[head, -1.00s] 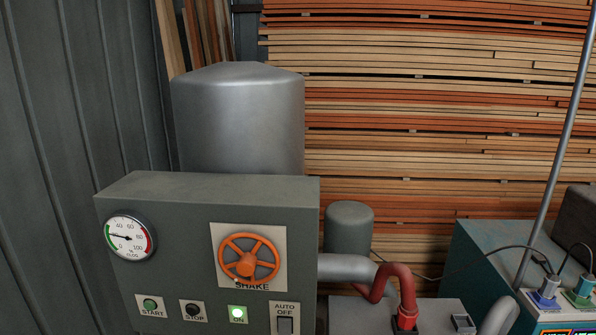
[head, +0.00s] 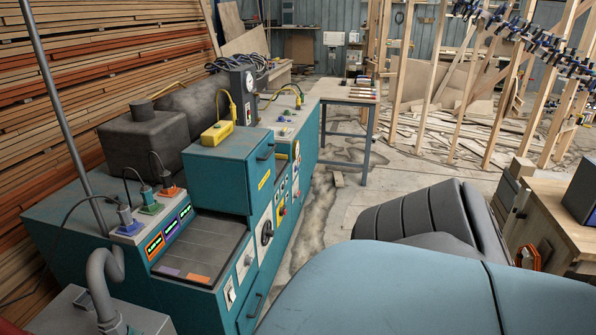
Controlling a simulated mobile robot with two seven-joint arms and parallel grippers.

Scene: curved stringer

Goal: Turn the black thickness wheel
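A small black wheel (head: 267,231) sits on the front face of the teal machine (head: 215,172), left of centre in the head view. It is seen at a steep angle, and no label beside it can be read. I cannot tell for certain that it is the thickness wheel. Neither of my grippers is in view.
A grey work surface with colored labels (head: 205,250) is on the machine's near end. A table (head: 350,92) stands behind it. Stacked boards (head: 100,70) line the left wall. Wooden frames with clamps (head: 500,60) stand at the right. Bare floor (head: 335,200) lies beside the machine.

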